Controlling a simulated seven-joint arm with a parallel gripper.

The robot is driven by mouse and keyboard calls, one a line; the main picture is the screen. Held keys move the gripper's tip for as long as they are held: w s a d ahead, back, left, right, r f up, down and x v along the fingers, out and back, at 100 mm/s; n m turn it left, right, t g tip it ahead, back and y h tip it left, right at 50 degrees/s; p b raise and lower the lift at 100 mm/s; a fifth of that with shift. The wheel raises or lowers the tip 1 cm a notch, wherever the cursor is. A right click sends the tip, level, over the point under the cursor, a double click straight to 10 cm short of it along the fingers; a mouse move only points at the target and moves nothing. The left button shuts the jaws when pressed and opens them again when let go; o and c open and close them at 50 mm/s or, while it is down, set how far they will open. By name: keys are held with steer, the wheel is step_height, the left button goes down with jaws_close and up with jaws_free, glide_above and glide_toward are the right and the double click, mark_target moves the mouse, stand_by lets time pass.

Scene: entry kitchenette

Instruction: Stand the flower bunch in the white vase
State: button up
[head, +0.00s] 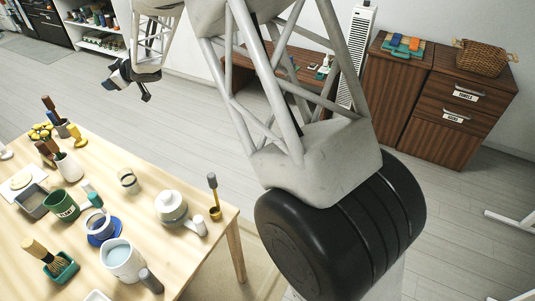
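A bunch of yellow flowers with dark centres (40,131) is at the far left part of the wooden table in the head view. Its lower part is hard to make out. A small white vase (69,168) stands upright just in front of it, with a brown-handled item showing at its mouth. My black gripper (128,91) hangs in the air beyond the table's far edge, up and to the right of the flowers and apart from them. Its fingers look spread, with nothing visible between them.
Cabinets (455,110) stand far right.

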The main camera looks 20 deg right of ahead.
steer(key=s+d+r+m+t+h, duration=0.1)
steer(key=s+d+r+m+h, duration=0.35)
steer(key=d, duration=0.65)
steer(key=s+d+r+m+t+h, duration=0.1)
steer(key=s+d+r+h, duration=0.1)
steer(key=s+d+r, duration=0.5)
steer(key=s+d+r+m+t+h, duration=0.1)
steer(key=s+d+r+m+h, duration=0.2)
steer(key=s+d, duration=0.75)
steer(key=s+d+f+m+g, duration=0.1)
steer(key=s+d, duration=0.4)
steer(key=s, duration=0.7)
steer(key=s+d+f+m+g+h, duration=0.1)
steer(key=s+d+f+g, duration=0.3)
steer(key=s, duration=0.8)
steer(key=s+d+f+m+g, duration=0.2)
steer(key=s+d, duration=0.5)
steer(key=s, duration=0.5)
steer(key=shift+s+f+m+g, duration=0.25)
steer(key=shift+m+g, duration=0.15)
steer(key=shift+m, duration=0.35)
steer(key=shift+h, duration=0.35)
